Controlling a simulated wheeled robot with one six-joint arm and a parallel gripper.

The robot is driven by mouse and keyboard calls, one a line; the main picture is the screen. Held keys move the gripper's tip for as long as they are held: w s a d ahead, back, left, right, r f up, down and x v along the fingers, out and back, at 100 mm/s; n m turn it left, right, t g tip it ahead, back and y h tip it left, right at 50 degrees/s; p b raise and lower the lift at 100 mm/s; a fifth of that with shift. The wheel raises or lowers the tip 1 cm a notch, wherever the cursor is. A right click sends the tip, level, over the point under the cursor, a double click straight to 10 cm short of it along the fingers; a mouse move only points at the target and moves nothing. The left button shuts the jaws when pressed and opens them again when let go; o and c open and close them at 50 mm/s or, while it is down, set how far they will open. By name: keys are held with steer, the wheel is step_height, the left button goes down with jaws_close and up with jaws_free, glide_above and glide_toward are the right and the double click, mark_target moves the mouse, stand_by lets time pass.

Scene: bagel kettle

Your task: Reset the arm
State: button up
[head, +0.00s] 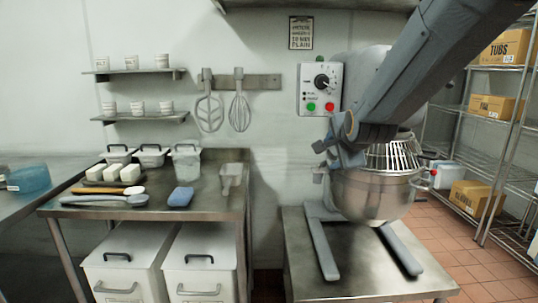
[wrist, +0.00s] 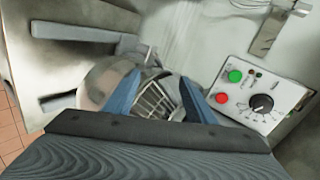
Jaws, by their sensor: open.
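My arm (head: 430,65) reaches in from the upper right of the head view and ends in front of the large grey mixer. My gripper (wrist: 160,92) shows in the wrist view as two blue fingers set well apart, with nothing held between them. Beyond the fingers are the wire guard (wrist: 158,100) and steel bowl of the mixer. In the head view the bowl (head: 370,190) sits below my arm's end, and the guard (head: 392,155) is partly hidden by it. Whether my gripper touches the mixer I cannot tell.
A control box (head: 321,88) with a dial, a green and a red button is on the wall; it also shows in the wrist view (wrist: 258,95). A steel table (head: 225,200) with tubs, a scoop and a blue sponge stands left. Shelving (head: 490,125) with boxes stands right.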

steer(key=s+f+n+g, duration=0.6)
steer(key=s+f+n, duration=0.2)
steer(key=s, duration=0.8)
steer(key=s+f+n+g, duration=0.6)
steer(key=s+f+n, duration=0.2)
steer(key=s+f, duration=0.5)
steer(key=s+p, duration=0.1)
steer(key=s, duration=0.2)
steer(key=shift+a, duration=0.2)
